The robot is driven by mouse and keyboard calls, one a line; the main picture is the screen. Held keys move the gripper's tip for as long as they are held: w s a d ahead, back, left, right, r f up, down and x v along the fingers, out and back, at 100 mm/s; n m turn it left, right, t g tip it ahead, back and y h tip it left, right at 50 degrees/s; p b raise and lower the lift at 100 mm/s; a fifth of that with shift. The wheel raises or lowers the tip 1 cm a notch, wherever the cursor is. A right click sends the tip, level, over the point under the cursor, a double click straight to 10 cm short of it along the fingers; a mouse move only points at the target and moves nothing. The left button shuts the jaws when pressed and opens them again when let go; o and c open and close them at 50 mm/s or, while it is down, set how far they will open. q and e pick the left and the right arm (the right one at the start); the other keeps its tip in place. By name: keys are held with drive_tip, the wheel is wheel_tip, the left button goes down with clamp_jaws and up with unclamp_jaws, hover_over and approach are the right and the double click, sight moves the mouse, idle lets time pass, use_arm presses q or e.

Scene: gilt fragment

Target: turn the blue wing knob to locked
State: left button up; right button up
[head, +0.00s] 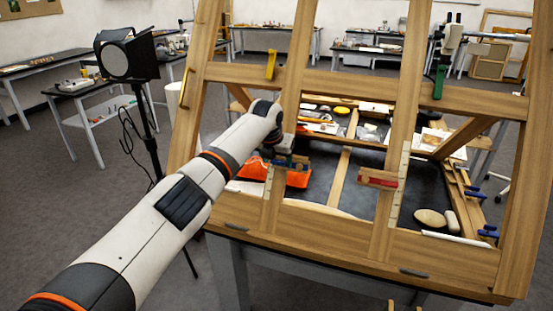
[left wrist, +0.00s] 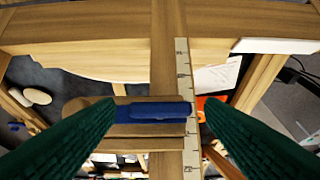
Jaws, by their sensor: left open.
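The blue wing knob (left wrist: 154,112) shows in the left wrist view. It lies lengthwise across the picture on a wooden block (left wrist: 145,131), beside a pale ruler strip (left wrist: 183,75). My left gripper (left wrist: 155,106) is open, with one dark green finger on each side of the knob; I cannot tell whether either finger touches it. In the head view, my left gripper (head: 285,155) is at the frame's lower left upright and hides most of the knob. My right gripper is in neither view.
The wooden frame (head: 330,80) carries a red knob (head: 380,180), a yellow one (head: 271,65) and a green one (head: 439,82). Behind its bars are an orange item (head: 298,179), stones (head: 430,218) and blue clamps (head: 474,195). A lamp stand (head: 128,55) stands at left.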

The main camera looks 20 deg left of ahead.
use_arm(q)
drive_tip(key=b+v, duration=0.3)
drive_tip(key=v, duration=0.9)
drive_tip(key=shift+b, duration=0.35)
drive_tip(key=shift+f, duration=0.1)
